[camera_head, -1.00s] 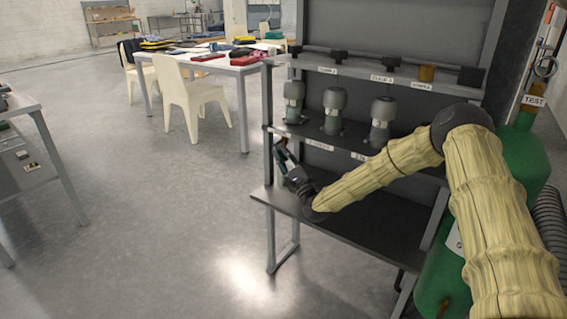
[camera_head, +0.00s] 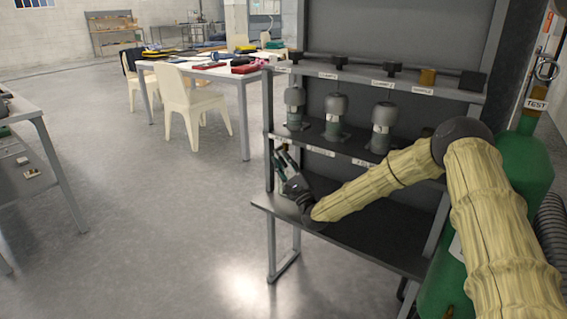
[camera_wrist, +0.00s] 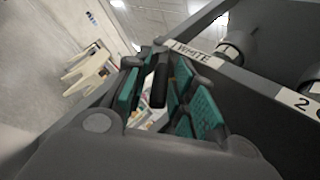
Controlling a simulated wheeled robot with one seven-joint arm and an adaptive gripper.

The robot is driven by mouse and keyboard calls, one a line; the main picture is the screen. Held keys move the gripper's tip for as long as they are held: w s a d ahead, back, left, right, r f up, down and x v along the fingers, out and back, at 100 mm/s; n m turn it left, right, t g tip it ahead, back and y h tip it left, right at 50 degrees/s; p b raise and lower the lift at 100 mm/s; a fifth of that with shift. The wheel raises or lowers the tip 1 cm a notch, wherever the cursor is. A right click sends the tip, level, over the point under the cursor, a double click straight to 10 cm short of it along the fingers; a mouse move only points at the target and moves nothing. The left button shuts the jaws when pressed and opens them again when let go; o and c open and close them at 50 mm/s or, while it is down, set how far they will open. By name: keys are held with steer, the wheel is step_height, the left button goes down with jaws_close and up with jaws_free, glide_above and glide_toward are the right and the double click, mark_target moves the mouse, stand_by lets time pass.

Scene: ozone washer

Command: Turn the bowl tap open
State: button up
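My gripper (camera_head: 282,158) is at the left end of the rack, just below the front edge of the middle shelf. In the wrist view its teal-padded fingers (camera_wrist: 160,88) stand apart, with a dark upright bar (camera_wrist: 160,82) showing between them. I cannot tell whether the pads touch the bar, or whether it is the bowl tap. A label reading "WHITE" (camera_wrist: 193,54) is on the shelf edge close to the fingers. Three grey-topped bowl units (camera_head: 294,107) (camera_head: 335,116) (camera_head: 382,126) stand on the middle shelf. No tap is clearly visible in the head view.
The lower worktop (camera_head: 345,235) is clear around my forearm. A green cylinder (camera_head: 527,160) stands at the right. A cream chair (camera_head: 192,100) and table (camera_head: 245,80) are behind, with open floor at left.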

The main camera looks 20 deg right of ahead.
steer(key=v, duration=1.2)
